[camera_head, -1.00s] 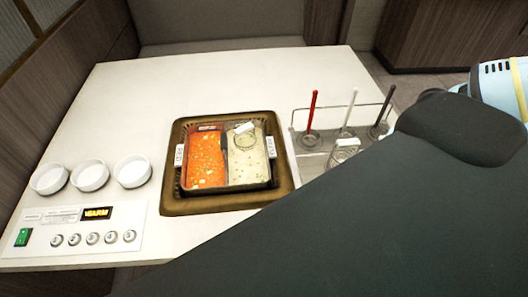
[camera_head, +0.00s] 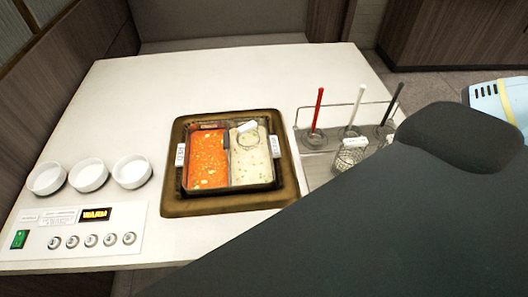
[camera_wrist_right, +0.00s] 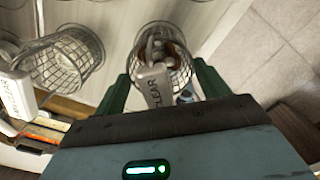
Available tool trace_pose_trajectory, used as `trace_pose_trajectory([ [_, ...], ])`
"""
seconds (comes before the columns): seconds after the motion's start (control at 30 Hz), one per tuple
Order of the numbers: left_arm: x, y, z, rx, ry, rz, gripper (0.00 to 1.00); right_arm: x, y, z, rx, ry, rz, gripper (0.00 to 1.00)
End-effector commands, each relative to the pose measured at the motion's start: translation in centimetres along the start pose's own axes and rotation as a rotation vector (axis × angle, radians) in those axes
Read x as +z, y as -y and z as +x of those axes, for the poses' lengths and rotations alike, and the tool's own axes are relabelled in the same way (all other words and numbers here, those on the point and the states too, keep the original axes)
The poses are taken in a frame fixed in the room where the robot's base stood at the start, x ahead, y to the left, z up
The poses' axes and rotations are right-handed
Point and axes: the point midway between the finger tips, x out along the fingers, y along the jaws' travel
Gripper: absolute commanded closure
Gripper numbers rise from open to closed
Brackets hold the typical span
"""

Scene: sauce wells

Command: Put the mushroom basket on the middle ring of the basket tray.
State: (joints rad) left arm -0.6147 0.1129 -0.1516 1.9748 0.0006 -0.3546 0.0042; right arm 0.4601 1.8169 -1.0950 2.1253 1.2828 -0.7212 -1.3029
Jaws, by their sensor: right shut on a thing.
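The mushroom basket (camera_wrist_right: 158,45) is a wire mesh cup with brown pieces inside and a white tag (camera_wrist_right: 155,86) in front of it. In the right wrist view it is between the fingers of my right gripper (camera_wrist_right: 160,88), which is shut on it. My forearm hides this gripper in the head view. The basket tray (camera_head: 316,168) is right of the pot, with red, white and black rods; its middle ring (camera_head: 350,131) is by the white rod. A mesh basket (camera_head: 351,159) shows at the tray's front; I cannot tell which one. My left gripper is out of view.
A second mesh basket (camera_wrist_right: 66,62) is close left of the held one. The pot (camera_head: 172,190) holds red and pale broth, with a wire ring and tag (camera_head: 246,128) on the pale side. Three white bowls (camera_head: 88,176) and a control panel (camera_head: 75,245) are at left.

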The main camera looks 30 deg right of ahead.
Motion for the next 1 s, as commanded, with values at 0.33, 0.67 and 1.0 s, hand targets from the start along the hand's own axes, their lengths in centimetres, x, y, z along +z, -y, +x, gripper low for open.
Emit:
trace_pose_trajectory([
  [0.33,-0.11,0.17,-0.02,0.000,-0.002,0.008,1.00,0.02,-0.04,0.00,0.001,0.000,0.000,0.53],
  [0.67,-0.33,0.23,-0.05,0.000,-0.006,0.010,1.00,0.03,-0.06,0.50,0.002,0.000,0.001,0.53],
  [1.0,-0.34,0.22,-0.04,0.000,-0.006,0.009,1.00,0.01,-0.03,0.69,0.001,0.000,0.000,0.23],
])
